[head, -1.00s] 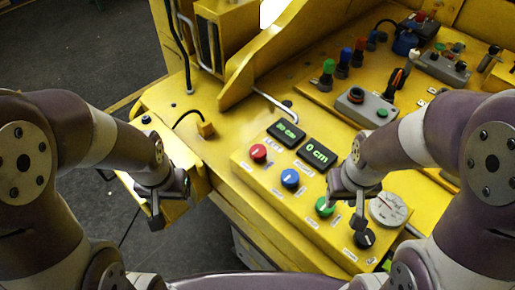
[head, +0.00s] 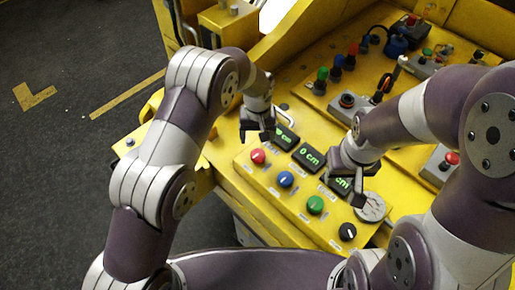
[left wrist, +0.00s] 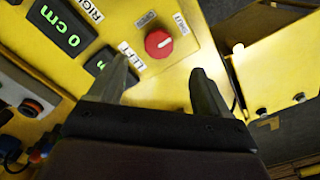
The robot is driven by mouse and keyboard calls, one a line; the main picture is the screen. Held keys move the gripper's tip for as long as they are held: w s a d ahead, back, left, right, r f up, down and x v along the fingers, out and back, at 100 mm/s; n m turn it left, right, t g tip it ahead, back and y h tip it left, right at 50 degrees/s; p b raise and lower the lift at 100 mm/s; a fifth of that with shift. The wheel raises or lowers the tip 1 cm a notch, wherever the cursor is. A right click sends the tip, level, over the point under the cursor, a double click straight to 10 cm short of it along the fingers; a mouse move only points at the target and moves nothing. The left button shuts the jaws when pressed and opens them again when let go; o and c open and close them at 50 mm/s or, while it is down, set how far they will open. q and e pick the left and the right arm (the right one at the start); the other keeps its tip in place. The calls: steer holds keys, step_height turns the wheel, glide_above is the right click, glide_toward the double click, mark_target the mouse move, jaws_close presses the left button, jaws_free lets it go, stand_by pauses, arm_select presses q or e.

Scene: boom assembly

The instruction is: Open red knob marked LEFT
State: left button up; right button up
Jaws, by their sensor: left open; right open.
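The red knob (head: 257,156) is on the yellow control panel, leftmost in a row with blue, green and black knobs. In the left wrist view the red knob (left wrist: 158,43) has a white mark on its face, and a LEFT label (left wrist: 131,57) lies beside it. My left gripper (head: 257,136) is just behind the red knob in the head view. Its two fingers (left wrist: 160,75) are open and empty, pointing towards the knob, with the knob beyond the gap between the tips. My right gripper (head: 340,192) is open over the right part of the panel, near a display.
The blue knob (head: 285,179), green knob (head: 315,204) and black knob (head: 347,231) stand along the panel. Green-lit displays (head: 310,157) lie behind the row. A round dial (head: 370,207) is at right. Grey switch boxes and coloured buttons fill the console behind.

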mark_target(258, 154)
arm_select(q)
steer(key=f+p, duration=0.1)
steer(key=f, duration=0.2)
steer(key=f+p, duration=0.1)
steer(key=f, duration=0.2)
steer(key=f+p, duration=0.1)
steer(key=f, duration=0.2)
steer(key=shift+w+d+p, duration=0.15)
steer(key=shift+w+p, duration=0.15)
steer(key=shift+p, duration=0.05)
steer(key=shift+s+f, duration=0.15)
steer(key=shift+f, duration=0.2)
steer(key=c, duration=1)
